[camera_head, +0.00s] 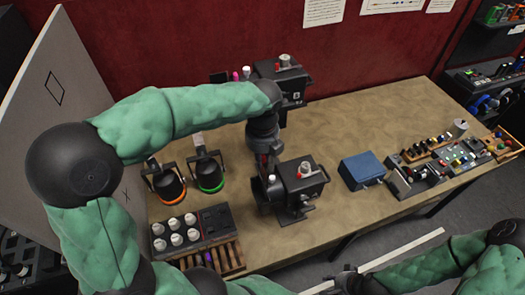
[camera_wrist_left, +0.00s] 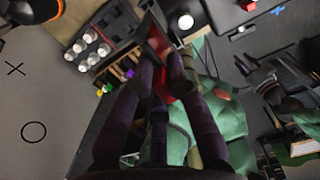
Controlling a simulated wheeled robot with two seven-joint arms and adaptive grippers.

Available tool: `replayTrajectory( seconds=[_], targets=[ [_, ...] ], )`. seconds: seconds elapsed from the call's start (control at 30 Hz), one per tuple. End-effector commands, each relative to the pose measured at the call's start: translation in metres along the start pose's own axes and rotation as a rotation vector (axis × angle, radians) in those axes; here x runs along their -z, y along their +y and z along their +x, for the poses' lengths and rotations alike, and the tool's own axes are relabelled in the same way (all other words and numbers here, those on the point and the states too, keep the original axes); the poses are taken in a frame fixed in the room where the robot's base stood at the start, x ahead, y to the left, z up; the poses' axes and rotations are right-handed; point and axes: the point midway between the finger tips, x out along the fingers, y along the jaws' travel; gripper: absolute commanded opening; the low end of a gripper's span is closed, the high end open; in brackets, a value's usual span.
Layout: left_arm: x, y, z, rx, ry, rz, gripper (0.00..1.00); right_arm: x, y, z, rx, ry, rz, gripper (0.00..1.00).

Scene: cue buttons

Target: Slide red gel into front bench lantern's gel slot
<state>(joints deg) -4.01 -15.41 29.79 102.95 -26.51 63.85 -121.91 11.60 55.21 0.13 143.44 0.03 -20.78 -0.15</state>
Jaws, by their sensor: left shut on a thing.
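The front bench lantern (camera_head: 300,186) is a black box on a stand in the middle of the bench, with a white knob and a red-and-white piece on top. In the left wrist view its dark body (camera_wrist_left: 232,18) shows at the top. My left gripper (camera_head: 264,160) is just behind and left of it. In the left wrist view my left gripper (camera_wrist_left: 160,72) is shut on the red gel (camera_wrist_left: 156,42), which has a dark frame. Whether the gel touches the slot is hidden. My right gripper (camera_head: 345,279) is low at the bench's front edge, too dark to read.
A second black lantern (camera_head: 284,82) stands at the back. Orange-ringed (camera_head: 168,184) and green-ringed (camera_head: 209,174) lamps stand left. A button box (camera_head: 217,222) and slotted wooden rack (camera_head: 228,258) are front left. A blue box (camera_head: 362,170) is right. The back right bench is clear.

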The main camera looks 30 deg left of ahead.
Motion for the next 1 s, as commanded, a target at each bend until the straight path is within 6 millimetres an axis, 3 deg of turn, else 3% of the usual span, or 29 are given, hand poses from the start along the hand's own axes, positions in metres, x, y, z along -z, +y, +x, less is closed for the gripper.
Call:
replayTrajectory(
  seconds=[0.6, 1.0],
  targets=[
    [0.003, 0.0, 0.041, 0.0, 0.0, 0.0, 0.0, 0.001, 0.012, 0.033, 0.0, -0.001, 0.0, 0.4],
    [0.003, -0.001, 0.045, 0.0, 0.0, 0.0, 0.0, 0.001, 0.013, 0.037, 0.0, 0.0, 0.0, 0.4]
  ],
)
